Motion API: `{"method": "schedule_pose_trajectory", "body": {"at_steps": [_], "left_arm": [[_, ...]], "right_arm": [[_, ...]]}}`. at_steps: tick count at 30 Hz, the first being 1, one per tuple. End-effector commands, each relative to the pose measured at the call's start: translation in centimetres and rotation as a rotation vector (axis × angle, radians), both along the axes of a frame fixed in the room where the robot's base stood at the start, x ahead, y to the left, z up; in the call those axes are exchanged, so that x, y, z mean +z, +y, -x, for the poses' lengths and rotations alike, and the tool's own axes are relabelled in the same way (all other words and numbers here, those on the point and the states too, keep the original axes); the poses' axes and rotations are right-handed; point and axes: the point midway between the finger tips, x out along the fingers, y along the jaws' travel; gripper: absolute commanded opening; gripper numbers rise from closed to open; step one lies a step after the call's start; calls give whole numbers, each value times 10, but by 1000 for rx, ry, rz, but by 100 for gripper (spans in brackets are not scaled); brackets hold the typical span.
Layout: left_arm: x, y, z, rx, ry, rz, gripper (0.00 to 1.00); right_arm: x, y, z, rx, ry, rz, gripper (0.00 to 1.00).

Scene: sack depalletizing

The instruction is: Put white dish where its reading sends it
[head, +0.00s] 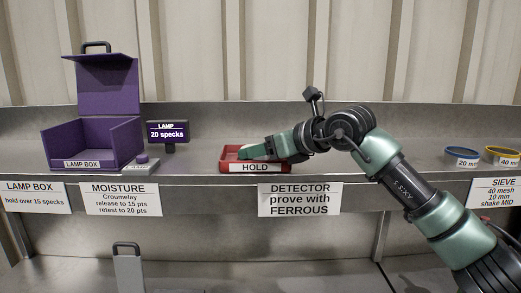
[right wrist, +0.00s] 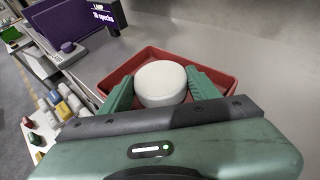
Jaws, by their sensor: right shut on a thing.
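The white dish (right wrist: 160,82) is a round, pale disc between the two green fingers of my right gripper (right wrist: 163,86) in the right wrist view. The fingers are shut on its sides. The dish is at the red HOLD tray (right wrist: 225,88), within its walls; whether it touches the floor of the tray I cannot tell. In the head view my right gripper (head: 257,150) reaches into the HOLD tray (head: 254,167) from the right and mostly hides the dish. The lamp display (head: 167,132) reads "LAMP 20 specks". My left gripper is not in view.
The open purple lamp box (head: 93,140) stands at the left; its sign (head: 35,196) reads "hold over 15 specks". A small grey device (head: 141,166) sits beside it. Blue (head: 461,157) and yellow (head: 503,155) sieve rings are at the right. The shelf behind the tray is clear.

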Motion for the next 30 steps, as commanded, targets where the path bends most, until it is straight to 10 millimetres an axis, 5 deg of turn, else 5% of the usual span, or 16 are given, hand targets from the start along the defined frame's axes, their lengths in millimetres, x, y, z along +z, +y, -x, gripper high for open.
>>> {"method": "schedule_pose_trajectory", "body": {"at_steps": [6,7,8,30], "left_arm": [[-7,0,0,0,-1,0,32],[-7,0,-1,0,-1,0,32],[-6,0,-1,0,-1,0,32],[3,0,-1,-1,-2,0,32]], "right_arm": [[-8,0,0,0,1,1,13],[-8,0,0,0,1,1,64],[-7,0,0,0,1,1,68],[5,1,0,2,6,6,68]]}}
